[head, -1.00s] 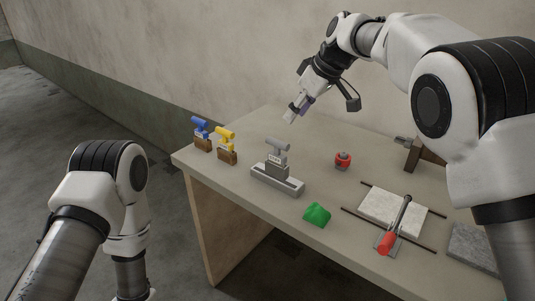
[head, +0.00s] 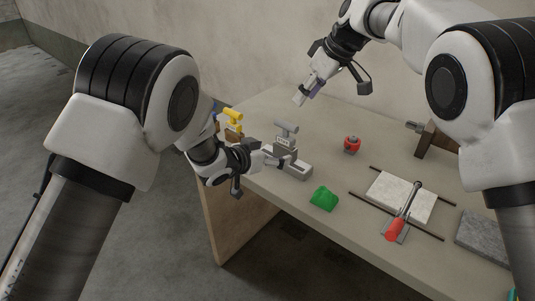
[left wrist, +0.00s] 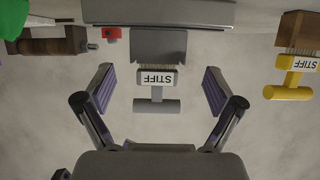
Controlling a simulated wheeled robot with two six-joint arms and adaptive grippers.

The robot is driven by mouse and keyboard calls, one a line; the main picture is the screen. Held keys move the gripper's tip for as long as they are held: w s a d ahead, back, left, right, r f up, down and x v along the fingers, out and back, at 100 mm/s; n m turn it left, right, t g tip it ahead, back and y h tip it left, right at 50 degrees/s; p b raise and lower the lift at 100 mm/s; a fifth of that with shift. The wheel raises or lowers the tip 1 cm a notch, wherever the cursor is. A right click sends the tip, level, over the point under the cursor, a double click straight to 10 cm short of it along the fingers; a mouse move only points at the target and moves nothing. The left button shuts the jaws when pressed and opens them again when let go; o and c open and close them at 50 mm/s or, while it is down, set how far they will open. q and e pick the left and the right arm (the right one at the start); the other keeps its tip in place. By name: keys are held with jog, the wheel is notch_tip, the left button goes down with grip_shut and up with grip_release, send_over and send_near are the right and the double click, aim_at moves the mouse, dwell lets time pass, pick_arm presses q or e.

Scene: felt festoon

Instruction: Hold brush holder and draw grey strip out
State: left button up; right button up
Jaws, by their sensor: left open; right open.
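A grey holder base (head: 299,173) stands near the table's left front edge with a grey upright piece and T-shaped handle (head: 287,127) on it. The left wrist view shows the grey base (left wrist: 150,14) along the top and the handle with its STIFF label (left wrist: 157,105) below it. I cannot tell a separate grey strip apart. My left gripper (head: 280,160) is open, its fingers on both sides of the upright piece and handle in the left wrist view, with gaps each side. My right gripper (head: 299,98) is open and empty above the table's back.
A yellow brush (head: 233,117) stands left, partly behind my left arm. Farther right are a white slab (head: 388,191) with a red-handled tool (head: 397,228) and a wooden block (head: 427,138).

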aim_at(281, 151)
pick_arm(q)
jog(key=x, duration=0.6)
jog(key=shift+w+f, duration=0.25)
jog(key=shift+f, duration=0.05)
jog(key=shift+c, duration=0.4)
jog(key=c, duration=1)
jog(key=shift+c, duration=0.2)
